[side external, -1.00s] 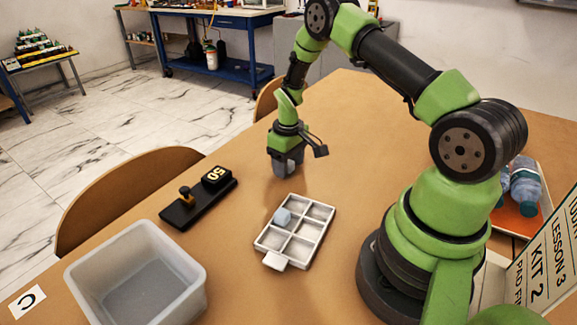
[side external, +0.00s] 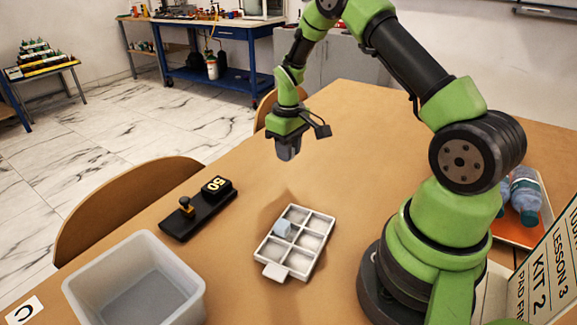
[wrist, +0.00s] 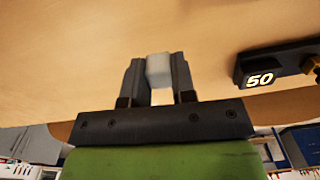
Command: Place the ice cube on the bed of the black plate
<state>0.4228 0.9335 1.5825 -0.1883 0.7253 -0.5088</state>
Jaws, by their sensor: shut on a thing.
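My gripper (side external: 288,152) is raised above the table, beyond the tray and right of the black plate in the side view. In the wrist view its fingers are shut on a pale ice cube (wrist: 158,70). In the side view I cannot clearly make out the held cube. The black plate (side external: 205,209) lies flat on the table, carrying a block marked 50 (side external: 216,186) and a brass-coloured knob (side external: 186,206). The plate (wrist: 284,52) also shows at the right of the wrist view, apart from the gripper.
A white compartment tray (side external: 272,270) holds another pale blue cube (side external: 282,228) in one compartment. A translucent bin (side external: 190,305) stands at front left. Bottles (side external: 525,190) lie on an orange tray at right, behind a sign (side external: 545,255). Table between plate and tray is clear.

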